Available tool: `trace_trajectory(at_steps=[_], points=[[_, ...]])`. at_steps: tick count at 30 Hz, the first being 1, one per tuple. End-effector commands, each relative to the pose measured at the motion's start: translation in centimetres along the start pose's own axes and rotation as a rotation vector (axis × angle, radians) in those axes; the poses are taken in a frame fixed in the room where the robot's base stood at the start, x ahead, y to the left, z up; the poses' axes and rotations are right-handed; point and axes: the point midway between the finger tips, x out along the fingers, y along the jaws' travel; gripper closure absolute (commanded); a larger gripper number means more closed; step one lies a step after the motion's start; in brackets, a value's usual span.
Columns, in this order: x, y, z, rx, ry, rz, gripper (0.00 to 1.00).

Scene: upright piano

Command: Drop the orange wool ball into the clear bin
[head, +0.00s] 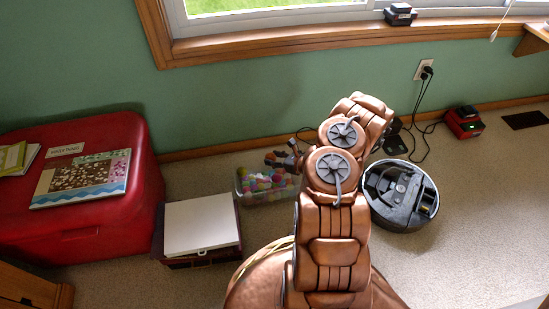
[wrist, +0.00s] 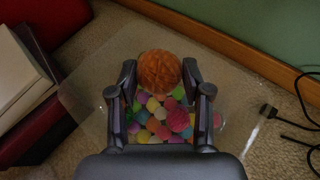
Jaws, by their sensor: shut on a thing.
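The orange wool ball (wrist: 160,72) is held between the fingertips of my gripper (wrist: 160,82) in the wrist view. My gripper is shut on it. The clear bin (wrist: 98,62) lies below the gripper, with several small coloured balls inside, and the orange ball overlaps the bin's far part in this view. How high the ball is above the bin I cannot tell. In the head view the clear bin (head: 244,199) stands on the carpet, partly hidden by my arm. My gripper (head: 283,158) is above its far right part there.
A red chest (head: 110,220) with books on it stands at the left. A white-topped box (head: 200,226) sits left of the bin. A round black device (head: 400,196) and cables (wrist: 299,100) lie to the right. The green wall is close behind.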

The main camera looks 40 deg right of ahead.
Motion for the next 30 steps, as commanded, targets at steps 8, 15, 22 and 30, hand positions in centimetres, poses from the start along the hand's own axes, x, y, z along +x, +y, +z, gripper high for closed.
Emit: trace_trajectory(at_steps=[8,15,22,30], points=[[0.0,0.0,0.0,0.000,0.000,-0.001,0.31],[0.0,0.0,0.0,-0.001,0.000,-0.001,0.22],[-0.4,-0.1,0.1,0.000,0.000,-0.002,0.22],[-4.2,-0.3,0.1,0.001,-0.001,-0.007,0.22]])
